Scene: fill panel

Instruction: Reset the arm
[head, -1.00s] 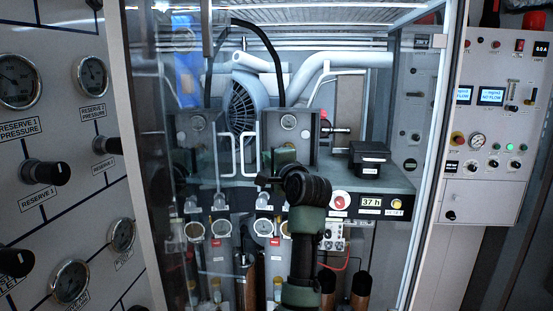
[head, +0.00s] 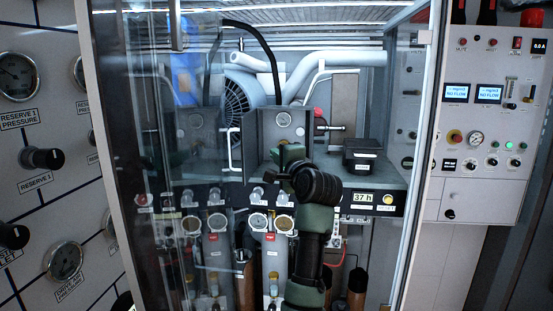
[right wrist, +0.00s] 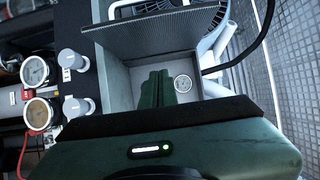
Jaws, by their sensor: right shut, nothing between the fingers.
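My right arm rises in front of the glass cabinet in the head view, with its dark green gripper (head: 290,155) at the front of a grey open-fronted box (head: 262,131). In the right wrist view the two green fingers (right wrist: 157,88) are together with nothing between them. They point into the grey box (right wrist: 119,84), beside a small round gauge (right wrist: 182,83) on its back wall. I cannot tell whether the fingertips touch the box. My left gripper is not in view.
A shelf with a black box (head: 362,154) and a "37 h" display (head: 362,197) lies right of the arm. Gauges (head: 258,222) and pipes are below. A gauge panel (head: 50,130) stands at left, a control panel (head: 480,190) at right. The cabinet frame (head: 424,120) bounds the right side.

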